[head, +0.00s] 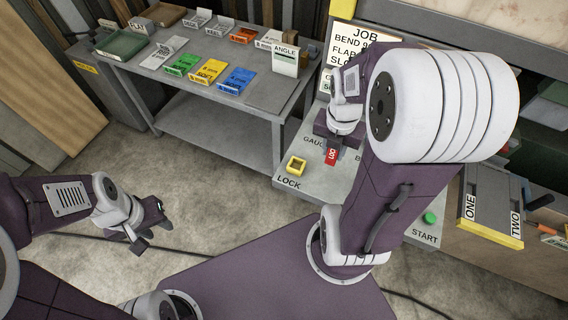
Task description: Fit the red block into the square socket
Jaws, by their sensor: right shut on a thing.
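The red block (331,156) with white lettering hangs from my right gripper (333,143), which is shut on it. The block is just right of the yellow square socket (296,166) and apart from it in the picture. The socket is a raised yellow frame with a dark hollow, on the grey worktop above the word LOCK. I cannot tell how high the block is above the worktop. My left gripper (149,227) is open and empty, over the floor at the left. My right arm hides part of the worktop.
A grey table (262,92) behind holds a green tray (119,46), coloured cards and an ANGLE sign (285,60). A green START button (430,217) is at the right of the worktop. A JOB sign (357,42) stands behind my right arm. Trays marked ONE and TWO are at far right.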

